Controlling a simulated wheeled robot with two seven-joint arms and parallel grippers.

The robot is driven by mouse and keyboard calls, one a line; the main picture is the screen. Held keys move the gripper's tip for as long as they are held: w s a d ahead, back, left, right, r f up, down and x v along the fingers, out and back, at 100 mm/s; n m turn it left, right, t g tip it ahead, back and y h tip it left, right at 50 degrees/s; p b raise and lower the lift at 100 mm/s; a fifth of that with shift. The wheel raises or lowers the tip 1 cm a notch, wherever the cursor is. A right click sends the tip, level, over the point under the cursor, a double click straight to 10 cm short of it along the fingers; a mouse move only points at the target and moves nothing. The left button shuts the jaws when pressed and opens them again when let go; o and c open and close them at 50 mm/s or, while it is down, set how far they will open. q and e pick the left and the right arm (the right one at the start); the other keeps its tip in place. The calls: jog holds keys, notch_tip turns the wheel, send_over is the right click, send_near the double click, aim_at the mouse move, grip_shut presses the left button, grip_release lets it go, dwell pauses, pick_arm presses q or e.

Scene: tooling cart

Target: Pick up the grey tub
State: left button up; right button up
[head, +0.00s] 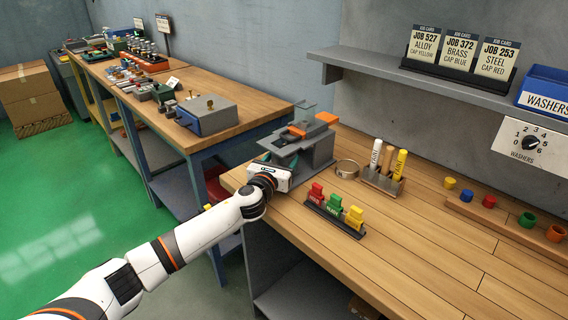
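I cannot pick out a grey tub with certainty in the head view. My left arm comes in from the lower left, and its gripper (276,168) is at the left end of the near wooden bench (420,245). It is close against a grey fixture with an orange top (312,145). The fingers are mostly hidden by the hand and the fixture, so I cannot tell whether they are open or hold anything. My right gripper is not in view.
A marker holder (382,182), a ring (347,168) and a rack of red, green and yellow pieces (335,212) stand on the bench. Coloured caps (489,201) sit at the right. A shelf (420,80) bears job cards and a blue washers bin (545,90). The front middle is clear.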

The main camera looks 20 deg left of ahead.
pick_arm(q)
jog(key=shift+r, duration=0.2)
jog(key=shift+r, duration=0.55)
jog(key=s, duration=1.8)
jog(key=shift+d+b, duration=0.25)
jog(key=shift+b, duration=0.15)
jog(key=shift+r, duration=0.1)
